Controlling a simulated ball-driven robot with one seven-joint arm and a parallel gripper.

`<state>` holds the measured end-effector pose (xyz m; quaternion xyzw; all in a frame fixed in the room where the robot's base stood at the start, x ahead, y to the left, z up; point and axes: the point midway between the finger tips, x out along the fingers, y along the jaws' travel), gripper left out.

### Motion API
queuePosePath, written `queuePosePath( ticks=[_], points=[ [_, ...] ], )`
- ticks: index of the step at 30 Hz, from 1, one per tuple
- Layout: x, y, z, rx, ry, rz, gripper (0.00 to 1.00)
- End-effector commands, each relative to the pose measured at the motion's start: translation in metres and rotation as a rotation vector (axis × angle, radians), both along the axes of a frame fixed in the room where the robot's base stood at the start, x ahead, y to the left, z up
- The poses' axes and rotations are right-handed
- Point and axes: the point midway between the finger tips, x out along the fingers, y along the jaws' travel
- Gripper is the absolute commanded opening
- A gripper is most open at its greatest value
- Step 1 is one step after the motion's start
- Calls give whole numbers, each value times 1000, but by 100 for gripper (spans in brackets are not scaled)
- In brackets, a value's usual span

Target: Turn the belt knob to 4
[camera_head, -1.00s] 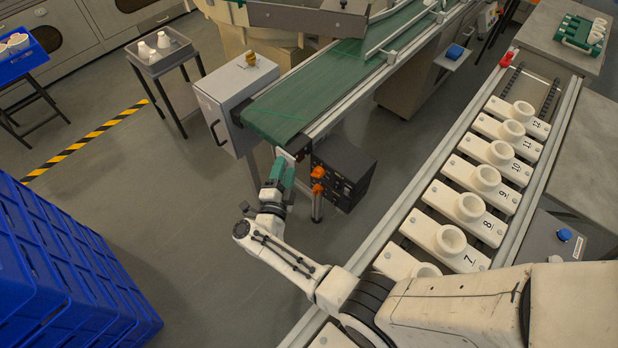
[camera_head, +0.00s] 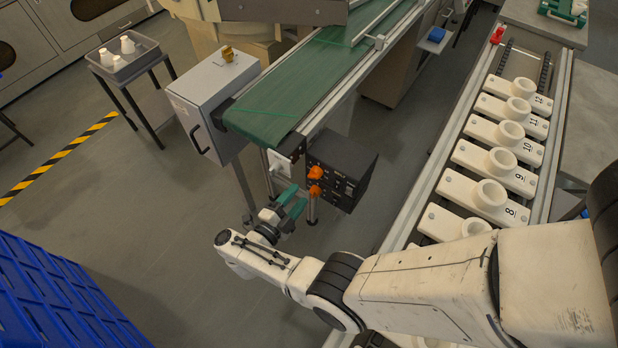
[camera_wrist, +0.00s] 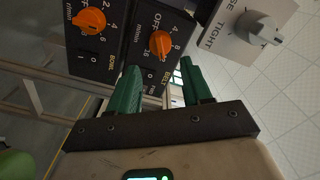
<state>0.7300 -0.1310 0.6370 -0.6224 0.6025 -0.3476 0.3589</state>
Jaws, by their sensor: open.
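The belt knob (camera_wrist: 161,44) is orange, on a dark panel with marks OFF, 4, 8 and 16 around it and BELT printed below. Its exact pointing is hard to read. My gripper (camera_wrist: 158,72) is open and empty, its green fingers short of the knob, which shows just beyond the gap between them. In the head view my gripper (camera_head: 295,197) is just below and left of the dark control box (camera_head: 343,170), apart from it. Two orange knobs show on the box there, the upper one (camera_head: 315,172) and the lower one (camera_head: 314,190).
A second orange knob (camera_wrist: 90,20), labelled BOWL, is left of the belt knob. A pale handle (camera_wrist: 262,32) on a plate marked TIGHT is to the right. The green conveyor (camera_head: 305,85) is above the box, and a row of numbered sockets (camera_head: 492,192) is to the right.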

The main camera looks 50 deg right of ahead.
Motion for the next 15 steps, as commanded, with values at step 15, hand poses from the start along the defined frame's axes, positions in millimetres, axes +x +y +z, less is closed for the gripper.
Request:
queuePosePath(
  ticks=[15],
  points=[
    [3, -74, 0, 0, 0, 0, 49]
  ],
)
